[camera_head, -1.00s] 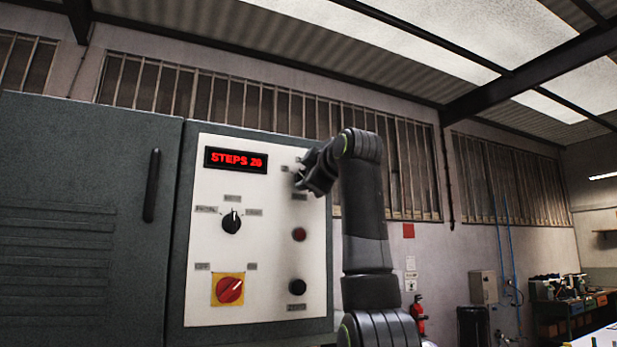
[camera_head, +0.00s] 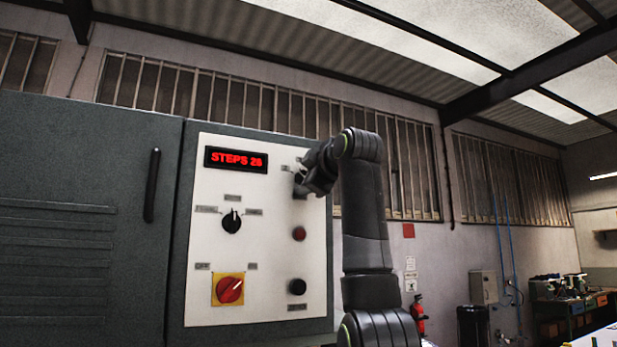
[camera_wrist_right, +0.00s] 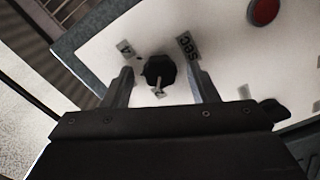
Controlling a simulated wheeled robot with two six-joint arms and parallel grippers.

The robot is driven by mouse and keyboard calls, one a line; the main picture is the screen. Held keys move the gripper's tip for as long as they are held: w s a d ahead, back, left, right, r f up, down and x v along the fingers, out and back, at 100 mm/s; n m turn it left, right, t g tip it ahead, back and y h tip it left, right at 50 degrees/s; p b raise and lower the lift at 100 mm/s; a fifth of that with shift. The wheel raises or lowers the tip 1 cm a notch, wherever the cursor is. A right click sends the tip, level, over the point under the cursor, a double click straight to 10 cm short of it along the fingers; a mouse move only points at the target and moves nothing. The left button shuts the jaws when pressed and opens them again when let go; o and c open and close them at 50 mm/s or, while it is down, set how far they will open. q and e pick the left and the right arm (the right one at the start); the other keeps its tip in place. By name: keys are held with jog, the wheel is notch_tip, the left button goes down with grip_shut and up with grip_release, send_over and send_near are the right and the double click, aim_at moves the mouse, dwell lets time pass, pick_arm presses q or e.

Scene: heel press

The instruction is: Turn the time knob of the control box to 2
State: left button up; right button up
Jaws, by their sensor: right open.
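The control box has a white front panel (camera_head: 265,295), with a red display (camera_head: 236,160) that reads STEPS and a number, its last digit blurred. The black time knob (camera_wrist_right: 158,70) shows in the right wrist view, with its pale pointer toward the bottom of that picture. A tag like a 4 (camera_wrist_right: 125,48) and a SEC tag (camera_wrist_right: 188,46) sit beside it. My right gripper (camera_head: 304,188) is at the panel's upper right and hides most of the knob in the head view. Its open fingers (camera_wrist_right: 162,88) stand on either side of the knob, with gaps visible. My left gripper is not in view.
A black selector (camera_head: 231,222), a red-and-yellow switch (camera_head: 229,290), a red button (camera_head: 299,233) and a black button (camera_head: 297,287) are on the same panel. A grey cabinet door with a black handle (camera_head: 152,185) stands to the left. A workbench (camera_head: 575,305) is far right.

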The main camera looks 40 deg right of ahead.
jog(key=b+v, duration=0.8)
jog(key=v, duration=0.9)
jog(key=shift+s, duration=0.25)
jog(key=shift+w, duration=0.1)
